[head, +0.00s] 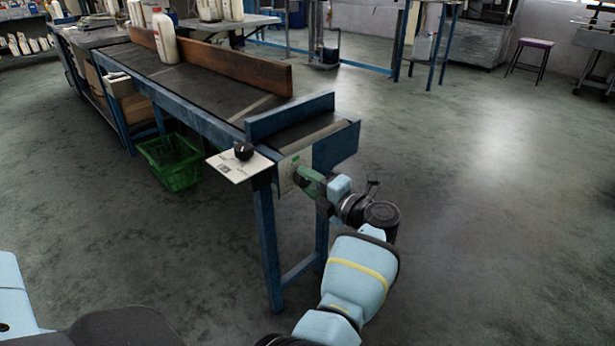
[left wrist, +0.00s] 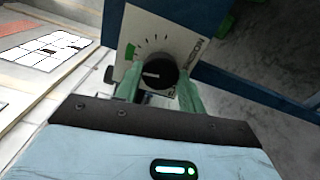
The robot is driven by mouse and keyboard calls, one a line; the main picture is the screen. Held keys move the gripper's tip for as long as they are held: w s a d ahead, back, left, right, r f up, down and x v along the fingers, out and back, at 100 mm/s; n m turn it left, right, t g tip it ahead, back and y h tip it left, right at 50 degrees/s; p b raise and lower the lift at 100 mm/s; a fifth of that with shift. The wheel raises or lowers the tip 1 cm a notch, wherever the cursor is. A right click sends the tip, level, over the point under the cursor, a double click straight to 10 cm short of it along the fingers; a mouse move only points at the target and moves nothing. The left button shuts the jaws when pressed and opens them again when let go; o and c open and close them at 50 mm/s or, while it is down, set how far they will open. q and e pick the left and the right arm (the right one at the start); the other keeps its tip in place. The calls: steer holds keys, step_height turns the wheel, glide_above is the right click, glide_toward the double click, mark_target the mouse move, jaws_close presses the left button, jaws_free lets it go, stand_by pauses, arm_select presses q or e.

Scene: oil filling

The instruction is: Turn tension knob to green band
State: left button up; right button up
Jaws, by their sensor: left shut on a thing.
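The tension knob (left wrist: 158,66) is black and round with a white pointer line, on a pale plate (left wrist: 178,36) with tick marks around it. A green band (left wrist: 130,51) shows on the plate, up and left of the knob. The pointer line lies nearly level in the left wrist view, not clearly in line with the green band. My left gripper (left wrist: 160,88) has its green fingers on either side of the knob, shut on it. In the head view the left gripper (head: 306,181) is at the plate (head: 287,170) on the conveyor's near end and hides the knob. My right gripper is not in view.
Another black knob (head: 243,151) sits on a white panel (head: 228,169) left of the plate. A blue-framed conveyor (head: 205,84) carries a white bottle (head: 165,37). A green crate (head: 172,162) stands under it.

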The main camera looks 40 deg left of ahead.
arm_select(q)
steer(key=shift+m+p, duration=0.4)
steer(key=shift+m, duration=0.4)
steer(key=o, duration=1)
steer(key=shift+c, duration=0.2)
steer(key=shift+d, duration=0.1)
